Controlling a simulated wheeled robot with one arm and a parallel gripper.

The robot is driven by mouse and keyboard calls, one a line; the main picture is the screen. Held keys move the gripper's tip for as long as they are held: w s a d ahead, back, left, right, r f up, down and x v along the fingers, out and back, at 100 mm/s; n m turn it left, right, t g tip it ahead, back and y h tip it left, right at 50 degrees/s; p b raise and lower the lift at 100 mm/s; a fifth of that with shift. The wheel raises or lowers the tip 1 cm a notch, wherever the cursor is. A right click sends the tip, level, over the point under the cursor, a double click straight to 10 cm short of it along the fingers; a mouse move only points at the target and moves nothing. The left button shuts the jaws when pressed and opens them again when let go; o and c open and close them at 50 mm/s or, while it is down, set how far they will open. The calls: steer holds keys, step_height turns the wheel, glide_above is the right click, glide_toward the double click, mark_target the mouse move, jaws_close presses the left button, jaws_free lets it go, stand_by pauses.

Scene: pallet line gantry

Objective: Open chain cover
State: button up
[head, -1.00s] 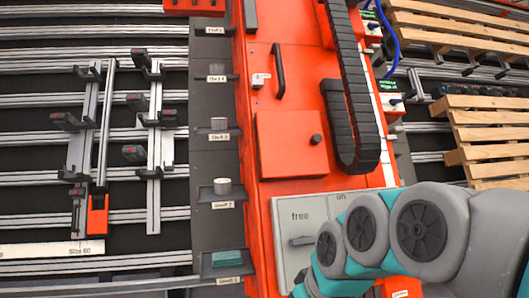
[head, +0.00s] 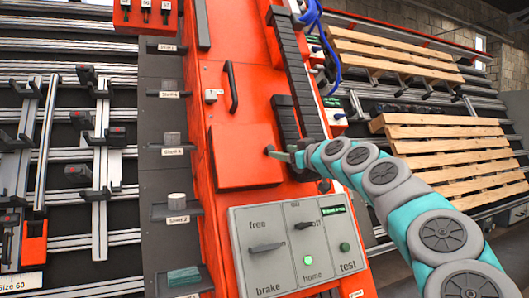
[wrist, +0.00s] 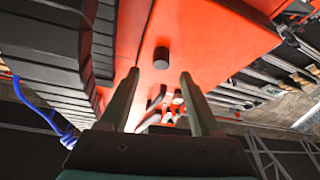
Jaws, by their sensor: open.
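A raised square red cover (head: 238,157) lies closed on the red gantry body, with a black knob (head: 268,149) near its right edge. I see no label naming it the chain cover. My gripper (head: 281,154) reaches in from the right, with its fingertips close to the knob. In the wrist view my gripper (wrist: 160,76) is open and empty. The knob (wrist: 161,58) shows between and just beyond the fingertips; I cannot tell whether they touch it. The black cable chain (head: 290,75) runs beside the cover, and my arm partly hides its lower end.
A blue cable (head: 312,25) hangs at the upper right. Wooden pallets (head: 440,130) stand to the right. Labelled shelves (head: 165,155) line the left.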

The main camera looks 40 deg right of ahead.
mark_target(247, 153)
steer(key=shift+w+d, duration=0.15)
steer(key=shift+w, duration=1.45)
steer(key=shift+w+d, duration=0.1)
steer(key=shift+w, duration=1.45)
steer(key=shift+c, duration=0.3)
jaws_close()
